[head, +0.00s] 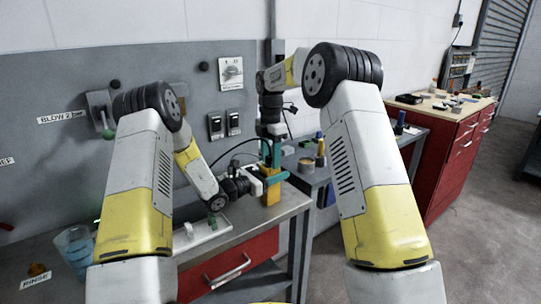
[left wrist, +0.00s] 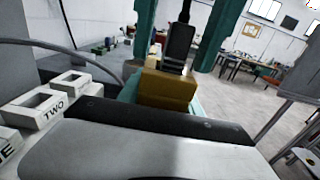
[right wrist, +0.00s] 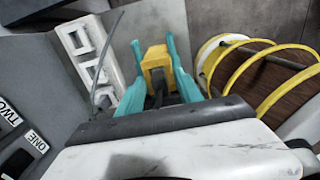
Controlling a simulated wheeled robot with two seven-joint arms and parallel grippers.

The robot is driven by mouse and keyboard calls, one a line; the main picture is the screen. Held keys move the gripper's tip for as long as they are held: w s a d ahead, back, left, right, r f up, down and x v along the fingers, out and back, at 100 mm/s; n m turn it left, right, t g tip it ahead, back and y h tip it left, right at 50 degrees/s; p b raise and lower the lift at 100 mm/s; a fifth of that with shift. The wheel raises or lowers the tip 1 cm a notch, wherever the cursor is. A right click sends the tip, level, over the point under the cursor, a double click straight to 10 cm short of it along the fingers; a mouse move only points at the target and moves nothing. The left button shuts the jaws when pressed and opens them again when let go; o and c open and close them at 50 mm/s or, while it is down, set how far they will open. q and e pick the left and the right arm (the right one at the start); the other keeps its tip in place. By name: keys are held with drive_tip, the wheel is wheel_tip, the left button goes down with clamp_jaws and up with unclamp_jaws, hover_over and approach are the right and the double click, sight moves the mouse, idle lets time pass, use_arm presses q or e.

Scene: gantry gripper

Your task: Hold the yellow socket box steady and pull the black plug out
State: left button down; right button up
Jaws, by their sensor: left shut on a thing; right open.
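The yellow socket box (head: 271,194) stands upright near the right end of the grey bench. My left gripper (head: 274,178) is shut on it from the left; its teal fingers also flank the box (left wrist: 168,90) in the left wrist view. The black plug (left wrist: 180,45) rises from the top of the box, and appears seated in it. My right gripper (right wrist: 160,50) comes down from above, open, with one teal finger on each side of the plug (right wrist: 158,88). Whether a finger touches the plug cannot be told. The lower part of the plug is hidden.
A black cable (head: 236,147) arcs left of the plug. A white slotted tray (head: 202,234) lies on the bench to the left, and a blue cup (head: 75,246) stands farther left. A side table (head: 315,173) with small items adjoins the right.

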drive_tip(key=shift+c, duration=0.2)
clamp_jaws()
drive_tip(key=shift+r, duration=0.15)
drive_tip(key=shift+r, duration=1.4)
drive_tip(key=shift+r, duration=0.15)
drive_tip(key=shift+r, duration=1.35)
